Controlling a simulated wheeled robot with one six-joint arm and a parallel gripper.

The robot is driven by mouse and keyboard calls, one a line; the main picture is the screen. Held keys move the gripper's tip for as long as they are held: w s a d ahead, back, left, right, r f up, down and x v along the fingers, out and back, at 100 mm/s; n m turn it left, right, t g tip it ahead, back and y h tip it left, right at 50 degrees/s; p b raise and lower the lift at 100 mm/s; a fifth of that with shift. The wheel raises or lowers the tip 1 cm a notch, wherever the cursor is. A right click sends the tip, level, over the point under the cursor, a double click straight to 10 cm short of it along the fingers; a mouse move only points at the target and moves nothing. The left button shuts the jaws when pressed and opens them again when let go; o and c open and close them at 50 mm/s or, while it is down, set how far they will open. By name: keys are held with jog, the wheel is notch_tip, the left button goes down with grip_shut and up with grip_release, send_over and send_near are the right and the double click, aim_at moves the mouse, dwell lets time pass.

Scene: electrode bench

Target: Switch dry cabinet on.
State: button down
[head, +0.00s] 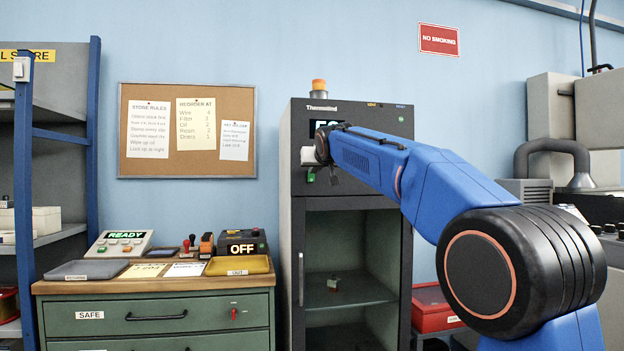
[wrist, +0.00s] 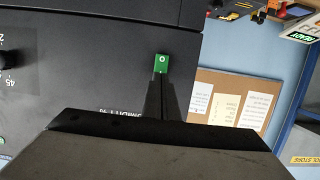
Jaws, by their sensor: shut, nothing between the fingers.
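The dry cabinet (head: 347,203) is a tall dark grey unit with a glazed lower front and a control panel above. A small green switch (wrist: 161,62) with a white ring mark is on its panel in the wrist view; green also shows below my wrist in the head view. My gripper (wrist: 161,78) is shut and empty, its fingertips at the lower edge of the green switch. I cannot tell whether they touch it. In the head view my wrist hides part of the panel and its lit display (head: 328,125). An orange lamp (head: 319,86) stands on top.
A green drawer bench (head: 160,312) stands left of the cabinet, bearing a box reading OFF (head: 242,247), a READY panel (head: 122,243) and trays. A dark knob (wrist: 9,59) is on the panel. A red bin (head: 432,308) is at right.

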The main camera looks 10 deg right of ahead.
jog(key=shift+x, duration=0.95)
jog(key=shift+s, duration=0.1)
jog(key=v, duration=0.8)
dwell(0.8)
dwell(0.3)
jog(key=s+d+f+g, duration=0.2)
jog(key=s+f+g, duration=0.1)
jog(key=s+f, duration=1.4)
jog(key=s+d+f+g, duration=0.2)
jog(key=s+f+g, duration=0.2)
jog(key=s+f, duration=1.4)
jog(key=s+d+f+g, duration=0.3)
jog(key=s+f, duration=1.4)
jog(key=s, duration=0.2)
jog(key=shift+f, duration=0.25)
